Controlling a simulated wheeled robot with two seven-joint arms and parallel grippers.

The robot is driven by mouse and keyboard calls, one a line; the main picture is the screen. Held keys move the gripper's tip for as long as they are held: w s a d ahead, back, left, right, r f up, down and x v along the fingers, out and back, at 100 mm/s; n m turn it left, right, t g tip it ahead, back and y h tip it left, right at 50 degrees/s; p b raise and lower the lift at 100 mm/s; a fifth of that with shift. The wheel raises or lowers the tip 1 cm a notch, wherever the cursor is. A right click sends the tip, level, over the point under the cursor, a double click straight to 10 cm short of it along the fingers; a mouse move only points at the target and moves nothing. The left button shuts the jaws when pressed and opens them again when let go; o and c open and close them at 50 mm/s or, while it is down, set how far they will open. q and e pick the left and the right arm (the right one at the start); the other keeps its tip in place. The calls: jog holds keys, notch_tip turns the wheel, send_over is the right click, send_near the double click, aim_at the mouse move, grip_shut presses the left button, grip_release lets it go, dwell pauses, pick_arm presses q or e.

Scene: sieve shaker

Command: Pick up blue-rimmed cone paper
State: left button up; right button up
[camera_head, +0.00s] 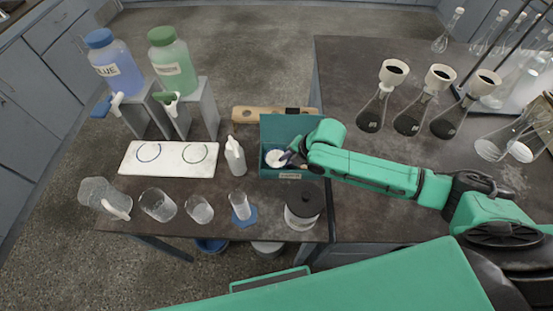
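A teal open box (292,176) stands at the table's right side, its lid tilted up at the back. A white round paper piece (274,158) shows inside it; its rim colour is too small to make out. My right gripper (289,160) reaches into the box from the right, with its dark fingertips at the paper's right edge. I cannot tell whether the fingers are open or closed on the paper. A blue ring (148,152) and a green ring (199,153) lie on a white board (172,167). My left gripper is not in view.
Blue (120,74) and green (175,66) jugs stand at the back left. A squeeze bottle (235,156), several beakers (158,205) and a lidded jar (302,208) surround the box's left and front. Flasks with dark-filled funnels (438,78) stand on the right bench.

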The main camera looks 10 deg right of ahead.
jog(key=shift+x, duration=0.9)
jog(key=shift+r, duration=0.1)
grip_shut()
jog(key=shift+r, duration=0.1)
